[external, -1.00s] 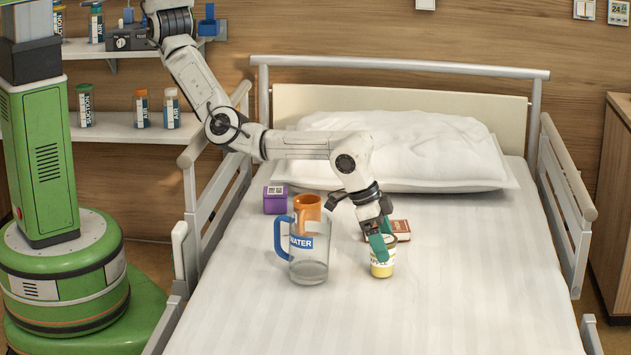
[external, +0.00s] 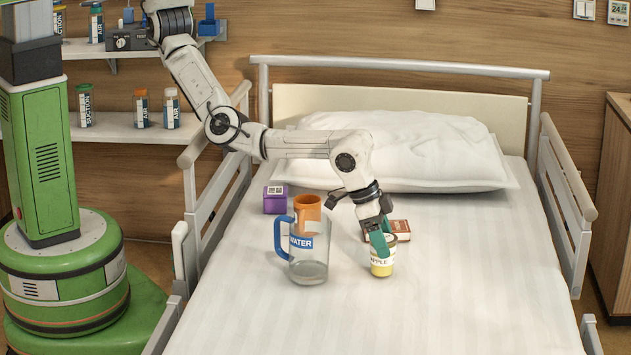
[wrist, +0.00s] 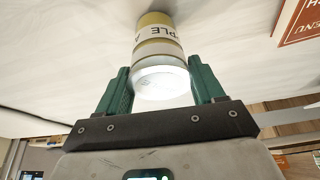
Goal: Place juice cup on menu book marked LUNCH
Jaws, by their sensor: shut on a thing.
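The juice cup (external: 382,267) is a small yellow cup with a white band that reads APPLE, standing on or very near the bed sheet. My gripper (external: 380,244) is shut on its upper part from above, with one green finger on each side. In the wrist view the cup (wrist: 160,52) sits between the green fingers (wrist: 160,88), its pale lid facing me. The red-brown menu book (external: 401,229) lies just behind the cup, partly hidden by my gripper.
A clear jug marked WATER (external: 308,262) with a blue handle stands left of the cup. The pillow (external: 420,150) is at the back. The sheet is clear in front and right.

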